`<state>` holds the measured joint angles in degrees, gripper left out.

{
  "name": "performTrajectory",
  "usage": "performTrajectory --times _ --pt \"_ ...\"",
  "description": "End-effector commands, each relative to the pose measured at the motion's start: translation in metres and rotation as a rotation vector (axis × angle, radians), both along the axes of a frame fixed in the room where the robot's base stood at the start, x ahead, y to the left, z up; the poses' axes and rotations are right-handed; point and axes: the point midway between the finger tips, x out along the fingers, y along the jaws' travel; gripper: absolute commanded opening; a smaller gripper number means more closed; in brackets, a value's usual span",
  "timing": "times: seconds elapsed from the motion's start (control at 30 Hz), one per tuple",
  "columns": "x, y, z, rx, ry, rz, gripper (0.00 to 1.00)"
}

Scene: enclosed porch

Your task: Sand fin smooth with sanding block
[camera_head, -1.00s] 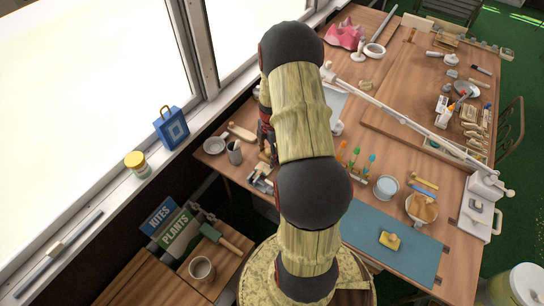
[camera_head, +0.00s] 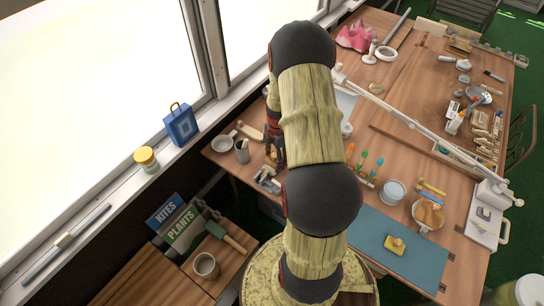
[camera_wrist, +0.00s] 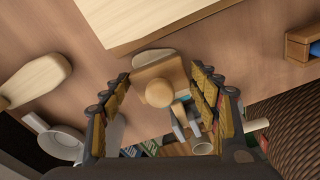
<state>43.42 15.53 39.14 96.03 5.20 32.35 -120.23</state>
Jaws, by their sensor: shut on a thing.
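My gripper (camera_wrist: 158,100) has its fingers on either side of a wooden block with a round knob (camera_wrist: 158,93), which looks like the sanding block, and is shut on it. In the head view my gripper (camera_head: 273,138) is low over the left end of the table, partly hidden by my arm. A pale wooden board (camera_wrist: 140,18) lies just beyond the block in the wrist view. A pale piece with a rounded end (camera_wrist: 38,80) lies to the left; it also shows in the head view (camera_head: 250,131). I cannot tell which piece is the fin.
A white dish (camera_head: 222,144) and a cup (camera_head: 242,151) stand near the gripper at the table's left edge. Tools (camera_head: 267,180) lie close in front. My arm hides the table's middle.

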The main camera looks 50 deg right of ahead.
Motion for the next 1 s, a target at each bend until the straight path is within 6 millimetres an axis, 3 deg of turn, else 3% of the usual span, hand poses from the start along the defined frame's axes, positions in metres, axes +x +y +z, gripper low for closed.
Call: performTrajectory --times 0.27,0.77,1.0 --pt "-0.016 0.001 -0.003 0.003 0.004 0.001 0.41" --pt "0.011 0.003 -0.003 0.003 0.004 0.002 0.41" --pt "0.006 0.002 -0.002 0.003 0.004 0.000 0.41"
